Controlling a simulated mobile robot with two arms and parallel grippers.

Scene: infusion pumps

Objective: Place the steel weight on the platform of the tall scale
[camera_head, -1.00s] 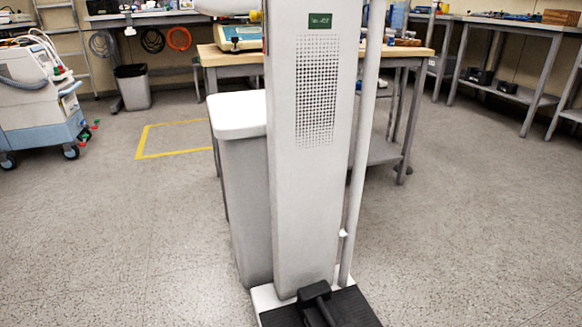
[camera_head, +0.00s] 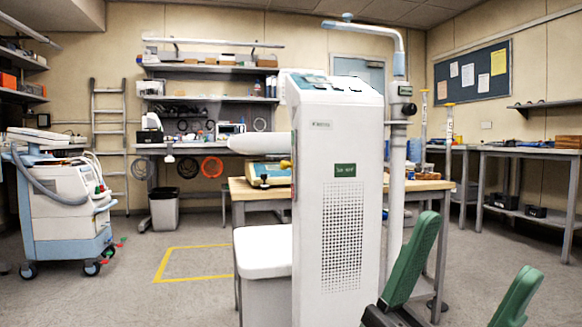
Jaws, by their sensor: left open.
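The tall scale (camera_head: 338,150) stands upright in the middle, a white column with a sloped control top, a green label and a dotted grille. A pale measuring rod (camera_head: 398,170) rises at its right side. The scale's platform is below the picture and out of view. My left gripper (camera_head: 478,245) shows at the lower right, its two green fingers spread apart with nothing between them. It is in front of and to the right of the column. I cannot pick out the steel weight. My right gripper is not in view.
A wooden-topped bench (camera_head: 240,190) stands behind the scale, with a teal-and-cream instrument (camera_head: 268,172) on it. A wheeled medical machine (camera_head: 70,195) stands far left. Open floor (camera_head: 150,300) lies left; benches (camera_head: 535,155) line the right.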

